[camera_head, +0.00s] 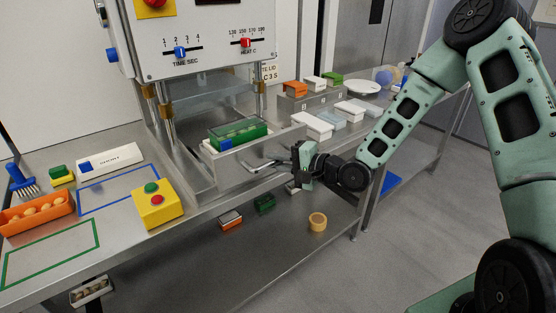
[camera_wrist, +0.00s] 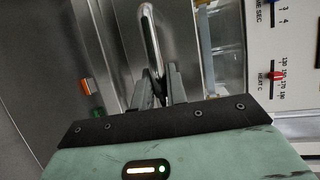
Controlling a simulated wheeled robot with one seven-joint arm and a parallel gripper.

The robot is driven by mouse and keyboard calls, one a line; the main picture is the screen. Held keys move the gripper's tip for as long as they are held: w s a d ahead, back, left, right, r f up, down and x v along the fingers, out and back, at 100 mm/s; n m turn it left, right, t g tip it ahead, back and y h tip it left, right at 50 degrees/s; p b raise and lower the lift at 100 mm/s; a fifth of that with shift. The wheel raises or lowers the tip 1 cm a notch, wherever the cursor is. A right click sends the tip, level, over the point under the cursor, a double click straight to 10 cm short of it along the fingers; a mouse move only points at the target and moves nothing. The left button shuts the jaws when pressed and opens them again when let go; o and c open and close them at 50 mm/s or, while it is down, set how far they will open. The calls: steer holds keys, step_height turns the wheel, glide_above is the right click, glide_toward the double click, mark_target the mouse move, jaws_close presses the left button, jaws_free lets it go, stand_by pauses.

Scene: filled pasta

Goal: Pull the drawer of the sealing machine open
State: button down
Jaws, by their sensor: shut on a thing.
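The sealing machine (camera_head: 215,45) stands on the steel bench, with its white control panel facing me. Its drawer (camera_head: 259,147) sticks out at the front and carries a green-rimmed tray (camera_head: 238,132) with a clear top and a blue tab. A metal bar handle (camera_head: 262,165) is on the drawer's front. My gripper (camera_head: 284,162) is at the right part of this handle, with its fingers closed around the bar. In the wrist view the handle (camera_wrist: 151,38) runs up from between the two fingertips of my gripper (camera_wrist: 160,83).
A yellow button box (camera_head: 157,205) and an orange tray (camera_head: 36,214) with round pieces are at the left. White trays (camera_head: 312,125) stand on the bench behind my gripper. Small boxes and a round tan piece (camera_head: 318,221) lie on the lower shelf.

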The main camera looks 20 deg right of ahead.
steer(key=shift+s+d, duration=0.1)
stand_by(0.3)
steer(key=c, duration=1.4)
jaws_free()
steer(key=p+v, duration=0.4)
steer(key=v, duration=1.3)
steer(key=shift+s+d, duration=0.15)
